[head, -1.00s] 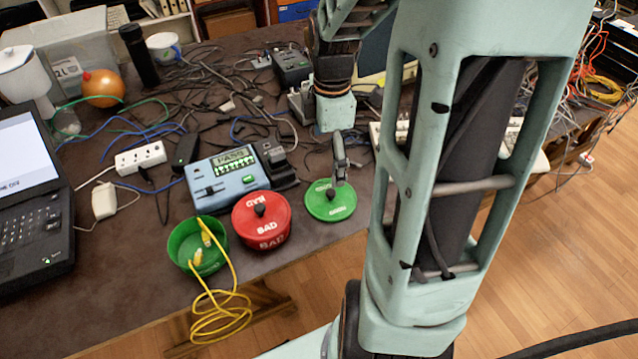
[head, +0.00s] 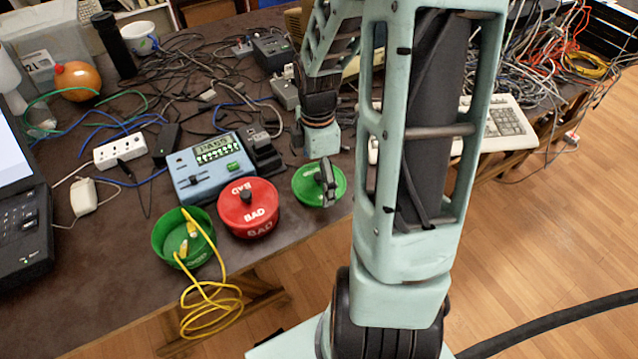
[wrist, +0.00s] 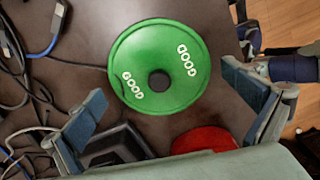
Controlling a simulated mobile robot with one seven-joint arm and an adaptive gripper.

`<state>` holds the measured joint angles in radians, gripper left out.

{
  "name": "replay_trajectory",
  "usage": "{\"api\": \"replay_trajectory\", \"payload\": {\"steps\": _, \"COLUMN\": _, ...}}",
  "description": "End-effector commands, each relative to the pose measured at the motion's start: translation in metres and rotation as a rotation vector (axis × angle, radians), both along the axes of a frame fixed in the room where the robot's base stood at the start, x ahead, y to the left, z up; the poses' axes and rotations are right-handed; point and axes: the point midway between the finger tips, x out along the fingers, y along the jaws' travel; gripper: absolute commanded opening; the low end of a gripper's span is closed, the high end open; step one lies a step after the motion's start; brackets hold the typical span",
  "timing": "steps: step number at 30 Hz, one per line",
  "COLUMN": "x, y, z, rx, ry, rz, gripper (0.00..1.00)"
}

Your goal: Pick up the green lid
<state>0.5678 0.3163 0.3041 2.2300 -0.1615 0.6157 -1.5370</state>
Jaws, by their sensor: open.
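The green lid (head: 306,184) lies on the dark table, to the right of the red BAD container. In the wrist view the green lid (wrist: 150,62) shows whole, a round disc with GOOD printed twice and a dark knob in its middle. My gripper (head: 327,182) is above the lid in the head view and hides part of it. In the wrist view my gripper (wrist: 165,112) is open, its two fingers wide apart and empty, with the lid beyond and between them. I cannot tell the exact height above the lid.
The red BAD container (head: 240,212) stands close to the left of the lid. A green bowl (head: 158,240) with a yellow cable (head: 212,308) is farther left. A blue tester (head: 190,180) and a black device (head: 264,157) stand behind. The table's front edge is near.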

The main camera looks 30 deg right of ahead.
Motion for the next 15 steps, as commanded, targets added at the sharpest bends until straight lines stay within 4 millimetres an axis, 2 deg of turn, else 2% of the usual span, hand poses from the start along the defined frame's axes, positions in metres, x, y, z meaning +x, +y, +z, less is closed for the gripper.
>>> {"api": "replay_trajectory", "payload": {"steps": 7, "x": 0.0001, "y": 0.0000, "z": -0.0016, "rx": 0.000, "ry": 0.000, "rz": 0.000, "gripper": 1.00}}
{"api": "replay_trajectory", "payload": {"steps": 15, "x": 0.0001, "y": 0.0001, "z": -0.0014, "rx": 0.000, "ry": -0.001, "rz": 0.000, "gripper": 0.71}}
